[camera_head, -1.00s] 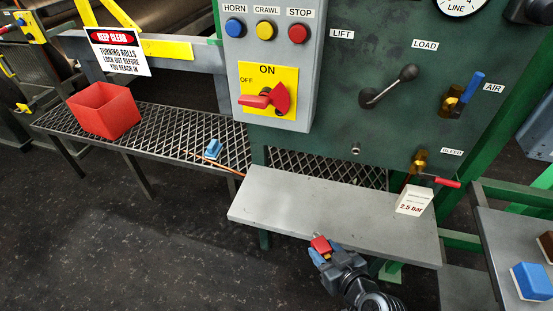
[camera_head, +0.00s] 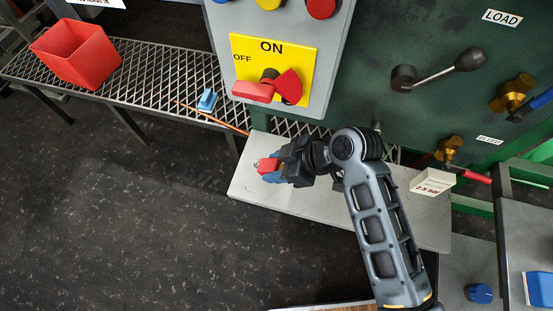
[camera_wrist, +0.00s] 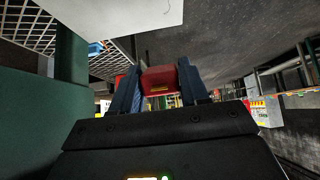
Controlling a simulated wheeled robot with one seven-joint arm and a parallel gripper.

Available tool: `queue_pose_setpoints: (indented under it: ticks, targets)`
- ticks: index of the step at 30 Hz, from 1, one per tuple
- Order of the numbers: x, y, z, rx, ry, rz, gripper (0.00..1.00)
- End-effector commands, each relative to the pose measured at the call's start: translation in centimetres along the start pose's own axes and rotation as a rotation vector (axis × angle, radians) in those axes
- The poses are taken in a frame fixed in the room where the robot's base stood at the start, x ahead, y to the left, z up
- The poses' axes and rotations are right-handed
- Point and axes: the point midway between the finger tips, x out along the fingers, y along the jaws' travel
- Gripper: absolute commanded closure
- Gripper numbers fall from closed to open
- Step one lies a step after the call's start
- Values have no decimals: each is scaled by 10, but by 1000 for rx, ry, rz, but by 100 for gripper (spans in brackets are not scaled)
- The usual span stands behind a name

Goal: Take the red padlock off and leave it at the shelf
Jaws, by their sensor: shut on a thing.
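The red padlock (camera_head: 267,166) is between the blue fingertips of my gripper (camera_head: 270,170), over the left part of the grey shelf (camera_head: 250,186). In the wrist view the padlock (camera_wrist: 160,79) sits between both fingers of my gripper (camera_wrist: 162,90), which touch its sides. My gripper is shut on it. I cannot tell whether the padlock touches the shelf or is a little above it. The shelf is below the panel with the red ON/OFF switch handle (camera_head: 282,88), and no padlock shows on that handle.
A white block marked 2.5 bar (camera_head: 432,182) stands at the shelf's right end, near a red-handled valve (camera_head: 450,148). A red bin (camera_head: 78,55) and a blue block (camera_head: 207,100) are on the mesh walkway (camera_head: 140,75). The shelf's left part is otherwise clear.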

Motion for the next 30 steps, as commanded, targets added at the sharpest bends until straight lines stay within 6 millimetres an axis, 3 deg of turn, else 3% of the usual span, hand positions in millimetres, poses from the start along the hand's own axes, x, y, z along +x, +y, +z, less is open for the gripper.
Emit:
queue_pose_setpoints:
  ticks: [11,30]
  targets:
    - [7,0,9,2,2,1,94]
    - [57,0,52,3,3,2,94]
